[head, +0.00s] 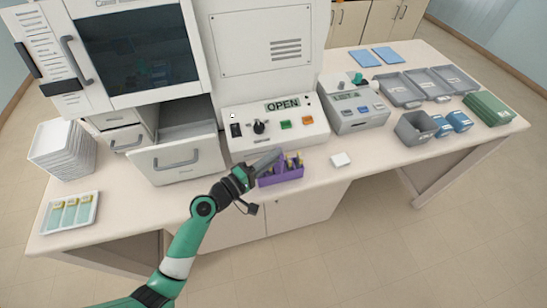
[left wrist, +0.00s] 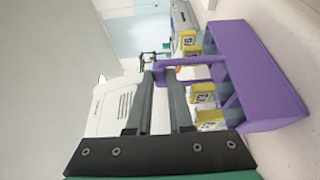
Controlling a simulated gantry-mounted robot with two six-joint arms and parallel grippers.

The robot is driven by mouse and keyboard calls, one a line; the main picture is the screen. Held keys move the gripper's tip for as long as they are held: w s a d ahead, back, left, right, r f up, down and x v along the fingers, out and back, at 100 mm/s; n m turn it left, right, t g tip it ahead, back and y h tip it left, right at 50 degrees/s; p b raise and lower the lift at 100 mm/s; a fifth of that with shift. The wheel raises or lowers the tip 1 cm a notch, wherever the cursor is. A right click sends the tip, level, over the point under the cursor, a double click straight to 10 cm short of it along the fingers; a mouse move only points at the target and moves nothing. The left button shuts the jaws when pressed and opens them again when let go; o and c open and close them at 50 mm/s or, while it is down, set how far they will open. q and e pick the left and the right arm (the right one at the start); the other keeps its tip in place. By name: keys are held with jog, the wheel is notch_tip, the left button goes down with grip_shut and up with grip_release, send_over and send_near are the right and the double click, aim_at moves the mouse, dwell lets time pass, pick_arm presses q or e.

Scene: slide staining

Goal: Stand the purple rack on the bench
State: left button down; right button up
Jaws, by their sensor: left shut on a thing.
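The purple rack (head: 281,175) is at the front of the bench (head: 330,185), before the machine with the OPEN display. In the left wrist view the purple rack (left wrist: 262,65) fills the right side, its handle between the fingers. It holds several slides with yellow labels (left wrist: 207,92). My left gripper (head: 268,161) is shut on the rack's handle; its two dark fingers show in the left wrist view (left wrist: 160,78). I cannot tell whether the rack's base touches the bench. My right gripper is in neither view.
The control panel (head: 275,125) is just behind the rack, and an open drawer (head: 178,158) juts out to its left. A small white block (head: 341,160) lies to the right. A slide tray (head: 70,213) is at far left; grey trays (head: 400,90) are at right.

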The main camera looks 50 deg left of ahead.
pick_arm(q)
jog(key=c, duration=0.8)
grip_release()
jog(key=shift+f, duration=0.15)
jog(key=shift+r, duration=0.2)
jog(key=s, duration=1.2)
jog(key=shift+a, duration=0.35)
